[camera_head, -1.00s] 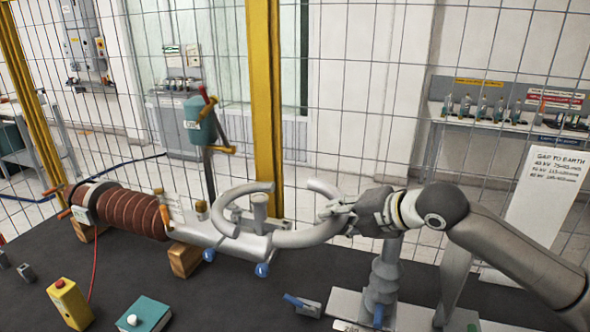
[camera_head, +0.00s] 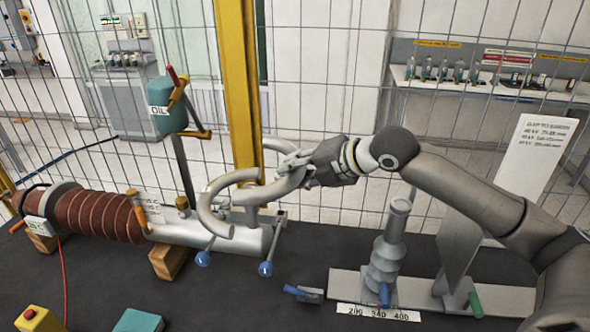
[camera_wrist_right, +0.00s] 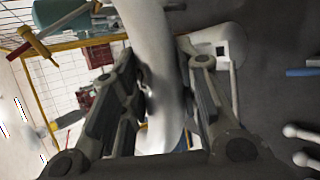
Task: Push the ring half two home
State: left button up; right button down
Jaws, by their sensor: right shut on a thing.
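My right gripper (camera_head: 297,164) is shut on a pale grey curved ring half (camera_head: 272,193), ring half two. In the right wrist view, the ring half (camera_wrist_right: 158,60) runs between the two fingers (camera_wrist_right: 160,100). The other ring half (camera_head: 210,207) is a grey C shape to its left, at the end of the grey metal tube (camera_head: 190,230). The two halves are close and overlap in the head view; I cannot tell whether their ends touch. My left gripper is not in view.
The brown ribbed bushing (camera_head: 95,213) lies left on a wooden block (camera_head: 170,260). Blue-knobbed pins (camera_head: 266,268) hang at the tube end. An oil can (camera_head: 167,105) and mesh fence stand behind.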

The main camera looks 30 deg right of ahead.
jog(key=shift+r, duration=0.1)
jog(key=shift+w, duration=0.1)
jog(key=shift+w+a+p, duration=0.1)
jog(key=shift+a+p, duration=0.05)
jog(key=shift+p, duration=0.35)
pick_arm(q)
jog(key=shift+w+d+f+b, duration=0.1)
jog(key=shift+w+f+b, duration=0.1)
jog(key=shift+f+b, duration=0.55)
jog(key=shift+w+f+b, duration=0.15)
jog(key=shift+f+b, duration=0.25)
jog(key=shift+b, duration=0.55)
pick_arm(e)
jog(key=shift+f, duration=2.95)
pick_arm(q)
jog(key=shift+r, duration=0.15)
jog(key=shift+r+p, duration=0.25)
jog(key=shift+p, duration=0.2)
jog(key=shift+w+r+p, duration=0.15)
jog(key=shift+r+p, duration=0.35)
